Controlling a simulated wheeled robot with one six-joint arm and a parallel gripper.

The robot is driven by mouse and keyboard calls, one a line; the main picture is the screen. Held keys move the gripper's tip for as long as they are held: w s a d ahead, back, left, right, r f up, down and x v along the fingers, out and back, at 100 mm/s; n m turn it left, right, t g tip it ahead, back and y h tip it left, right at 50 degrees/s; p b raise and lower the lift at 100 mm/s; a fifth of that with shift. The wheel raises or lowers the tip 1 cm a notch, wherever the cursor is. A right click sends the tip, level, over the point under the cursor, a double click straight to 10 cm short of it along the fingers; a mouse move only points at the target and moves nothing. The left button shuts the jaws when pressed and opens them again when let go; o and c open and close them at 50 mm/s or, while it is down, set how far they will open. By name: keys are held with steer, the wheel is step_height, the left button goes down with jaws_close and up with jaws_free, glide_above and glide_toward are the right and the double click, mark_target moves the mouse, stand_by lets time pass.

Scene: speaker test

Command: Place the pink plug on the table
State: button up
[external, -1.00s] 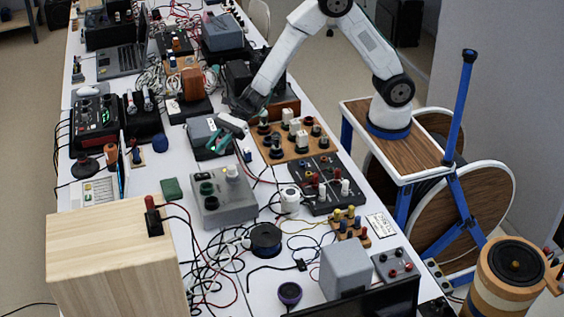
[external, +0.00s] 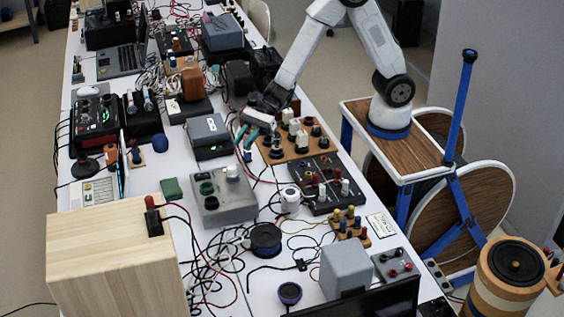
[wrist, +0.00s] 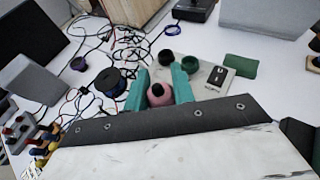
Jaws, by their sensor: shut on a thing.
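The pink plug (wrist: 158,96) is between the teal fingers of my gripper (wrist: 161,84) in the wrist view, with a dark round end facing the camera. My gripper (external: 246,139) is shut on it. In the external view the plug cannot be made out. There, the gripper is over the white table (external: 183,163), beside the left edge of a wooden board with several knobs (external: 272,153). How high the plug is above the table is hard to tell.
A dark grey box (external: 208,134) stands left of the gripper. A grey box with round knobs (external: 222,205) stands in front, also seen in the wrist view. A black panel with jacks (external: 325,180) lies to the right. Loose cables cover much of the table's near part.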

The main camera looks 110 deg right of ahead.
steer(key=s+a+f+n+g+y, duration=0.2)
steer(key=s+a+n+g, duration=0.65)
steer(key=a, duration=0.25)
steer(key=s+a+f+n+g+y, duration=0.2)
steer(key=s+a+n+g, duration=0.65)
steer(key=a, duration=0.25)
steer(key=s+d+f+n+g+h, duration=0.1)
steer(key=s+f+n+g+h, duration=0.15)
steer(key=s+n+h, duration=0.6)
steer(key=s+f+n+g+h, duration=0.2)
steer(key=s+n+g+h, duration=0.1)
steer(key=s+n+h, duration=0.6)
steer(key=w+d+n+t+h, duration=0.3)
steer(key=w+n+t+h, duration=0.6)
steer(key=n+t, duration=0.55)
steer(key=w+a+n+t+y, duration=0.4)
steer(key=w+a+n+t, duration=0.15)
steer(key=w, duration=0.35)
steer(key=w+a+n+t+y, duration=0.4)
steer(key=w+a+n+y, duration=0.15)
steer(key=w, duration=0.25)
steer(key=f, duration=0.4)
steer(key=shift+w+a+f, duration=0.25)
steer(key=shift+a, duration=0.15)
steer(key=shift+f, duration=2.3)
steer(key=shift+f, duration=0.1)
